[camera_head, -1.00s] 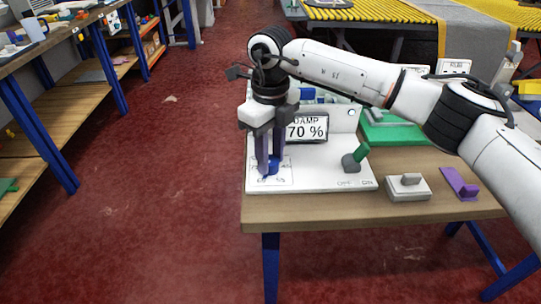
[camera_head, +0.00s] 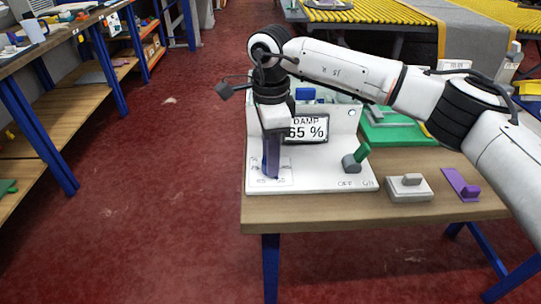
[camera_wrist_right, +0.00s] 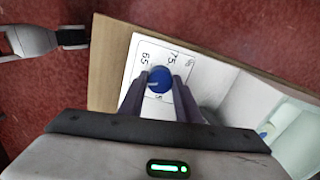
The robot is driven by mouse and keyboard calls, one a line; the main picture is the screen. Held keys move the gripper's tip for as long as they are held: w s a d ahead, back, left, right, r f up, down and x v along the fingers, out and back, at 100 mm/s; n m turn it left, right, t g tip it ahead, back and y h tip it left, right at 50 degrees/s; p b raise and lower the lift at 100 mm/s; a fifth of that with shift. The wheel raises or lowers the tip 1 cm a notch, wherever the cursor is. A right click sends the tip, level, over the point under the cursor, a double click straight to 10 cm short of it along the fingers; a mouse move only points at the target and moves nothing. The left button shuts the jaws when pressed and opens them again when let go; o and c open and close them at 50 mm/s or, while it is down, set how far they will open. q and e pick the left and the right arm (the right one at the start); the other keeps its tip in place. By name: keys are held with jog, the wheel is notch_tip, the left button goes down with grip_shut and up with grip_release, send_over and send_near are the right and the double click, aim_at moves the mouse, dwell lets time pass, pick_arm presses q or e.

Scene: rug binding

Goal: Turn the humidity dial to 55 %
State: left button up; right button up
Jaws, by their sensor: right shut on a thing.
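The blue humidity dial (camera_wrist_right: 160,79) sits on a white label card with printed numbers, on the front left of a white panel base (camera_head: 318,178). In the right wrist view a pale mark on the dial points to the picture's left. The display (camera_head: 306,129) reads DAMP 65 %. My right gripper (camera_head: 271,172) points down with its fingers on either side of the dial, shut on it; in the head view they hide most of the dial. A grey and black part at the upper left of the right wrist view looks like my left gripper (camera_wrist_right: 72,38); its jaws are unclear.
A grey block (camera_head: 408,188) and a purple piece (camera_head: 461,184) lie further right on the wooden table (camera_head: 340,207). Red floor is free to the left.

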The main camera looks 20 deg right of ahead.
jog(key=shift+r+n, duration=0.1)
jog(key=shift+n, duration=0.9)
jog(key=o, duration=1.1)
jog(key=shift+c, duration=0.2)
notch_tip(320, 180, up, 10)
jog(key=shift+r, duration=0.15)
